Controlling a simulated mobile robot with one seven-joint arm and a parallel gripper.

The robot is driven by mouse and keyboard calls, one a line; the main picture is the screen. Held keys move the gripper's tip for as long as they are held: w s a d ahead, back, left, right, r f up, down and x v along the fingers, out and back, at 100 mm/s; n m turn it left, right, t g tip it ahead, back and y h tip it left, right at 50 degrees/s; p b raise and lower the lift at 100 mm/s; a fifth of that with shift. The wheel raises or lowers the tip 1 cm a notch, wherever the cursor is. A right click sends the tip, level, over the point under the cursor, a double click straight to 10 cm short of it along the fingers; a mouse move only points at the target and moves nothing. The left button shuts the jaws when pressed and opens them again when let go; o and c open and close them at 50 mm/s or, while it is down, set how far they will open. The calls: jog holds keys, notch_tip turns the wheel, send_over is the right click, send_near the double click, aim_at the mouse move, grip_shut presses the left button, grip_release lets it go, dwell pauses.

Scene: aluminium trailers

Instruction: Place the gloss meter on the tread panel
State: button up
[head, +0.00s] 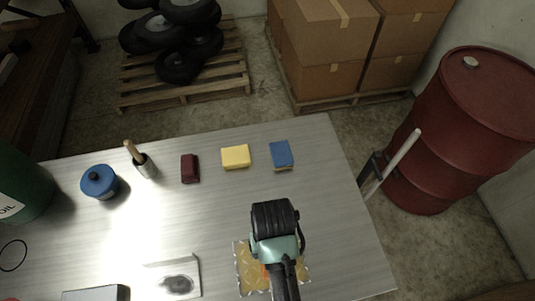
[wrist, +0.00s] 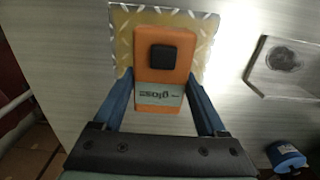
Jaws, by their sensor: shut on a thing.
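The gloss meter (wrist: 165,72) is an orange block with a black square and a pale label, seen in the wrist view. My gripper (wrist: 161,78) has its two blue fingers shut on its sides. The tread panel (wrist: 123,30), yellowish with a raised tread pattern and pale edges, lies behind the meter. In the head view the tread panel (head: 245,278) is at the table's lower middle, partly covered by my gripper (head: 273,272). Only a sliver of orange from the gloss meter (head: 265,270) shows there. I cannot tell whether the meter touches the panel.
The table between is clear.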

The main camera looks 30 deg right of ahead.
jog(key=shift+a+f, duration=0.15)
jog(key=shift+f, duration=2.75)
jog(key=shift+f, duration=0.15)
jog(key=o, duration=1.6)
jog(key=shift+c, duration=0.2)
notch_tip(320, 180, up, 12)
jog(key=shift+r, duration=0.15)
